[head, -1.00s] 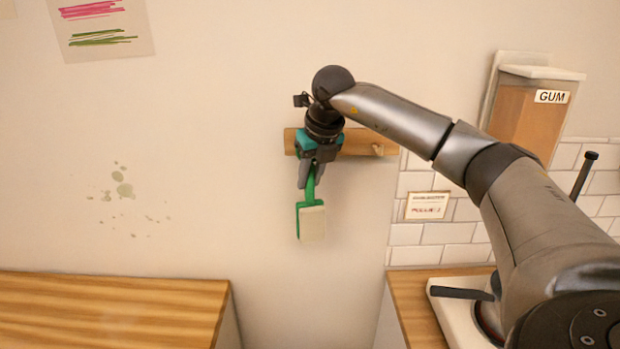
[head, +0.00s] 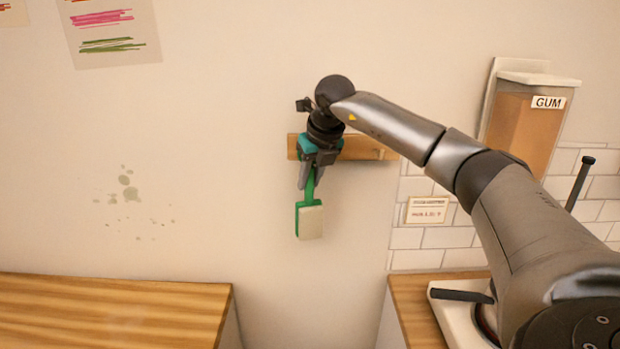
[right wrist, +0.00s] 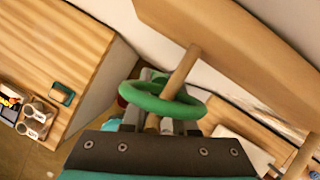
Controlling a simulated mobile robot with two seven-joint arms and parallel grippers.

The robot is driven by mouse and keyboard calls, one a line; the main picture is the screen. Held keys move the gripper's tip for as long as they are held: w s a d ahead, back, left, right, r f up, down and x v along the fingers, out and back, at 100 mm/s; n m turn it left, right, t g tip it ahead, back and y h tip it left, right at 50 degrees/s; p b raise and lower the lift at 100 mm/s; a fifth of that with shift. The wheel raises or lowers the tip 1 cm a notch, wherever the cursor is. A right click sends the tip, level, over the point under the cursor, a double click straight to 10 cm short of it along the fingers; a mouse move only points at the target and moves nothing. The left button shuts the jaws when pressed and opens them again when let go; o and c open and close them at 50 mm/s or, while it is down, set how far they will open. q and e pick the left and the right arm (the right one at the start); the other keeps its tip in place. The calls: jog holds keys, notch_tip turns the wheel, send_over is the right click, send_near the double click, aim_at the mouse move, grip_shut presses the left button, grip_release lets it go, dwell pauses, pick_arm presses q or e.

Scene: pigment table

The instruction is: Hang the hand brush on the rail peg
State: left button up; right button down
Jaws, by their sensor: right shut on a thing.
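The hand brush (head: 310,221) has a green handle and back and a pale bristle block. It hangs upright below my right gripper (head: 307,178), which is shut on its handle in front of the wall rail (head: 359,147). In the right wrist view, the brush's green ring (right wrist: 139,103) stands above my right gripper's fingers (right wrist: 160,126). A wooden rail peg (right wrist: 182,70) reaches from the rail (right wrist: 240,45) across the ring's opening. I cannot tell whether its end is through the ring or only over it. My left gripper is not in view.
A second peg (head: 380,153) is at the rail's right end. A wooden counter (head: 100,310) is at lower left, another (head: 408,300) at lower right. A gum dispenser (head: 520,125) is on the wall at right.

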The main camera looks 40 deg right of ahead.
jog(key=shift+s+d+f, duration=0.15)
jog(key=shift+s+f, duration=0.05)
jog(key=shift+f, duration=0.35)
jog(key=shift+s+d+f, duration=0.15)
jog(key=shift+f, duration=0.35)
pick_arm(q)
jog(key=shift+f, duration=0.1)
pick_arm(e)
jog(key=c, duration=0.6)
grip_release()
jog(key=shift+g, duration=0.3)
jog(key=shift+r, duration=0.7)
jog(key=v, duration=0.3)
jog(key=shift+w+d+r, duration=0.15)
jog(key=shift+d+r, duration=0.05)
jog(key=shift+d, duration=0.1)
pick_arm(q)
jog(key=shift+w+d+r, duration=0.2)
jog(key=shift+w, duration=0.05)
pick_arm(e)
jog(key=a+v, duration=0.1)
jog(key=v, duration=1.1)
jog(key=shift+s, duration=0.25)
